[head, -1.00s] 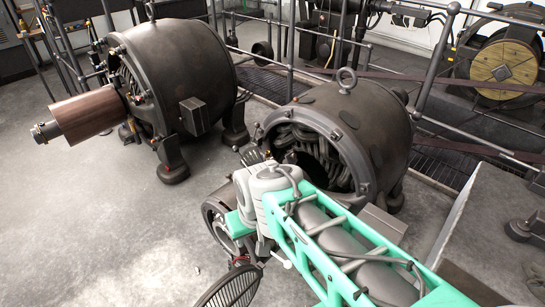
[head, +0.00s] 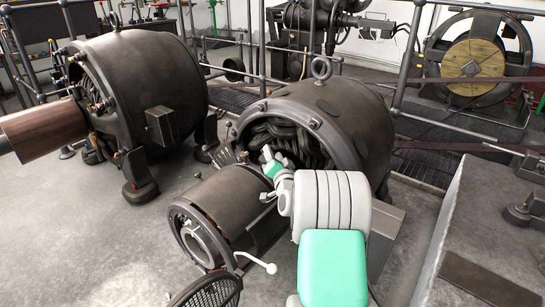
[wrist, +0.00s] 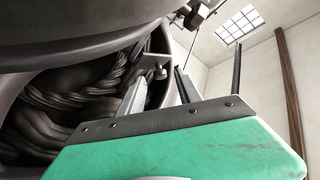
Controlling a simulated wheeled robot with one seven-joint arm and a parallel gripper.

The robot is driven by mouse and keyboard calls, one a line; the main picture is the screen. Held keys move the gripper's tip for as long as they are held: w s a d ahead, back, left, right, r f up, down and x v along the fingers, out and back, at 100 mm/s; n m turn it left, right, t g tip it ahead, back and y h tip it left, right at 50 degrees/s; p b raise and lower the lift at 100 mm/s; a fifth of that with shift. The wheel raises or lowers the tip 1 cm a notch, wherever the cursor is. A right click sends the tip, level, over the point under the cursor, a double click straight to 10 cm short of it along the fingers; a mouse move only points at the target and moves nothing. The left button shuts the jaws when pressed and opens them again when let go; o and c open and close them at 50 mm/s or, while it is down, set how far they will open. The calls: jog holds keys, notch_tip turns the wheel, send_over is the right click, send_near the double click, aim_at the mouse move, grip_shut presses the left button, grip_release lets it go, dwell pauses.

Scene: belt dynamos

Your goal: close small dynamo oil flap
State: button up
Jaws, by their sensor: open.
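The dynamo on the right (head: 345,120) has an open front end with coiled windings (head: 265,135) inside. A drum-shaped part (head: 225,205) projects forward from it. My gripper (head: 267,154) is at the open end, above the drum, and looks small behind my arm. In the wrist view my gripper (wrist: 161,88) has its two metal fingers apart with nothing held. A small bolt-like knob (wrist: 160,73) on a bracket shows beyond and between them. The windings (wrist: 70,100) are at left. I cannot make out the oil flap for certain; my arm covers part of the front.
A larger dynamo (head: 150,80) with a brown pulley (head: 45,130) stands at left. A white-handled lever (head: 256,262) and a mesh disc (head: 212,290) are in front of the drum. Railings run behind. A concrete plinth (head: 490,215) is at right. Floor at left is clear.

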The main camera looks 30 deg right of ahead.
jog(key=shift+x, duration=1.1)
grip_shut()
